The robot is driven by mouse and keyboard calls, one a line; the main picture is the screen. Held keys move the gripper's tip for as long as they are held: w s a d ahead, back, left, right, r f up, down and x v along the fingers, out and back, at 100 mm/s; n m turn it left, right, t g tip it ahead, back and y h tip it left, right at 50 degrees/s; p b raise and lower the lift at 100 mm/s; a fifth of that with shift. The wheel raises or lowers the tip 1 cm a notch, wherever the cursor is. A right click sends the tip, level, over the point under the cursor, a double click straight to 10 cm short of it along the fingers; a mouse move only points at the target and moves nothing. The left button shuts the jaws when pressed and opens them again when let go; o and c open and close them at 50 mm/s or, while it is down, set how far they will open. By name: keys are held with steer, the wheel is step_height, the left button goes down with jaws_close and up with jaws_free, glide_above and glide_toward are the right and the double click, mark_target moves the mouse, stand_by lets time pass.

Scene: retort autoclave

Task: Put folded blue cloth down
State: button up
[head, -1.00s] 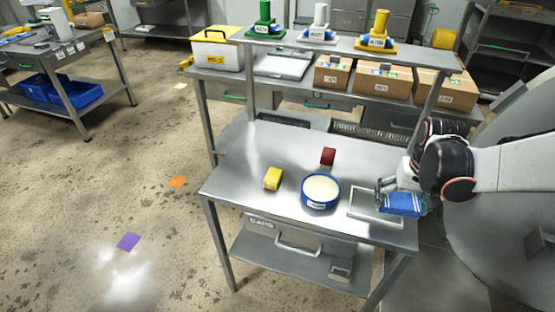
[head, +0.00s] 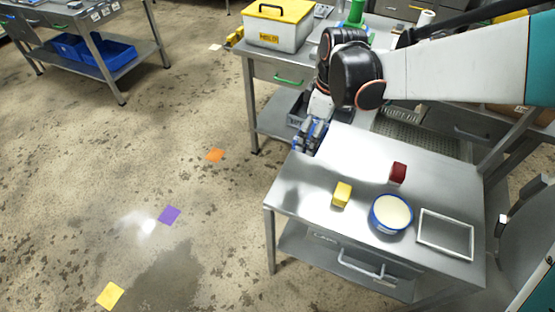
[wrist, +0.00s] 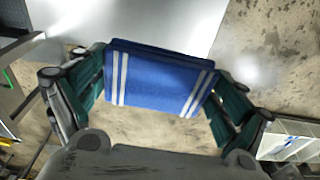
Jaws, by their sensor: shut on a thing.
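The folded blue cloth (wrist: 160,80) with white stripes is held between the two green-sided fingers of my gripper (wrist: 158,92). In the head view my gripper (head: 309,137) is at the left back corner of the steel table (head: 310,190). The cloth is mostly hidden there by the gripper. In the wrist view the table top lies beyond the cloth and bare floor shows below it, so the cloth is near the table's edge. I cannot tell its height.
On the table stand a yellow block (head: 342,194), a dark red block (head: 398,172), a blue round tub (head: 391,214) with pale contents, and an empty rectangular frame (head: 421,228) at the right. The table's left part is clear. A yellow-lidded box (head: 276,35) stands on the bench behind.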

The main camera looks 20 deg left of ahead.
mark_target(302, 184)
steer(key=f+b, duration=0.2)
steer(key=f, duration=0.4)
steer(key=s+f+b, duration=0.1)
steer(key=f+b, duration=0.1)
steer(key=f, duration=0.5)
steer(key=a+f+b, duration=0.1)
steer(key=f+b, duration=0.1)
steer(key=f, duration=0.4)
steer(key=shift+s+f, duration=0.15)
steer(key=shift+s, duration=0.2)
steer(key=shift+f+b, duration=0.2)
steer(key=shift+b, duration=0.15)
steer(key=o, duration=1.1)
steer(key=shift+c, duration=0.2)
step_height(302, 184, up, 12)
steer(key=d+p, duration=0.1)
steer(key=p, duration=0.3)
steer(key=shift+d+r, duration=0.15)
steer(key=shift+d, duration=0.15)
